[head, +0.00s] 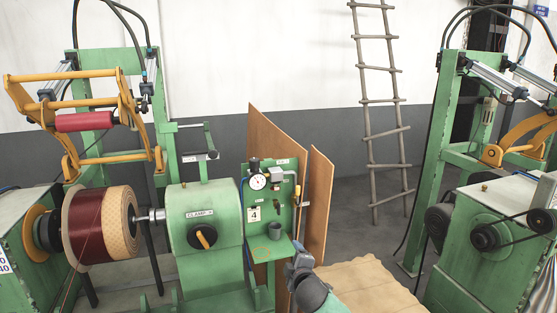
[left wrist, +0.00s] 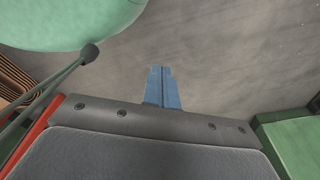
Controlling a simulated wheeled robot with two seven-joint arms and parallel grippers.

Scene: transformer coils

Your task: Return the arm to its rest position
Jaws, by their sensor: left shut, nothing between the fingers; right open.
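My right gripper (head: 293,262) shows at the bottom centre of the head view, in front of the green panel's lower edge. Its fingers are small and partly merged with the background; it is open, and I see nothing held. My left gripper is not in the head view. In the left wrist view its blue fingers (left wrist: 163,88) are together, shut and empty, above a grey floor (left wrist: 220,60). A green rounded surface (left wrist: 70,20) lies at the upper left there, with a dark rod ending in a knob (left wrist: 89,52) close to the fingers' left.
A coil (head: 88,225) sits on the winding machine at left, beside the green clamp housing (head: 205,222). A panel with a gauge (head: 258,182) and cup (head: 275,231) stands near my right gripper. Brown boards (head: 320,200), a ladder (head: 383,100) and another green machine (head: 490,235) stand around.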

